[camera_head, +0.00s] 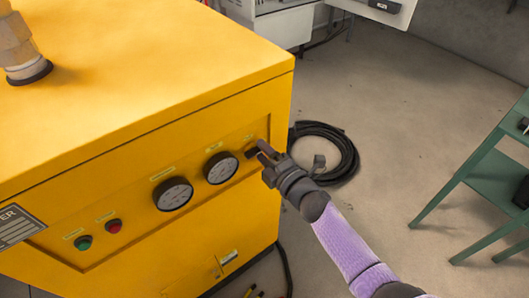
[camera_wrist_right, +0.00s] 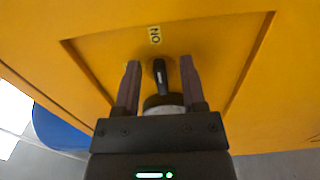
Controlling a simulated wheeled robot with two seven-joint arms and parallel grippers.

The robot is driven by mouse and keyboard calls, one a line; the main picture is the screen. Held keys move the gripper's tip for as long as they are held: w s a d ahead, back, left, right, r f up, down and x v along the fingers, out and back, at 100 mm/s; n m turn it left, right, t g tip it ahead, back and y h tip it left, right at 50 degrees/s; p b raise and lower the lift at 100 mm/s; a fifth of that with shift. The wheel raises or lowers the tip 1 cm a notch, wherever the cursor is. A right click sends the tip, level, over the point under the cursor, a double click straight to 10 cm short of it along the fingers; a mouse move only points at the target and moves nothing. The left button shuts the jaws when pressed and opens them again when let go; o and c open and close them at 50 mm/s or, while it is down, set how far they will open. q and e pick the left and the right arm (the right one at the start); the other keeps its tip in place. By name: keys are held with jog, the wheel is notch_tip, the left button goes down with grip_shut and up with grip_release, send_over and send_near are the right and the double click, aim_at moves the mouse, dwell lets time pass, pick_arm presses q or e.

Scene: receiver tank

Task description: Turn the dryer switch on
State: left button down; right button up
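The yellow dryer (camera_head: 150,70) fills the left of the head view. Its black switch (camera_head: 252,153) is at the right end of the front panel, partly hidden by my right gripper (camera_head: 264,151). In the right wrist view, the dark switch handle (camera_wrist_right: 160,74) stands between the two fingers of my right gripper (camera_wrist_right: 160,82). The fingers are open, with a gap on each side of the handle. The label "ON" (camera_wrist_right: 154,35) is above the handle in that view. My left gripper is not in view.
Two round gauges (camera_head: 173,194) (camera_head: 220,168), a red button (camera_head: 114,226) and a green button (camera_head: 83,242) are on the same panel. A coiled black hose (camera_head: 345,150) lies on the floor behind my right arm. A green table (camera_head: 490,165) stands at the right.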

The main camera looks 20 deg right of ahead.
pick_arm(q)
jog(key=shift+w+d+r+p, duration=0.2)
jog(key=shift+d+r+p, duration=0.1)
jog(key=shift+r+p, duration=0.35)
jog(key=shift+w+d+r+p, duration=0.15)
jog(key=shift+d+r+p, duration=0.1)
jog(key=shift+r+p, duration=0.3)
pick_arm(e)
jog(key=v, duration=1)
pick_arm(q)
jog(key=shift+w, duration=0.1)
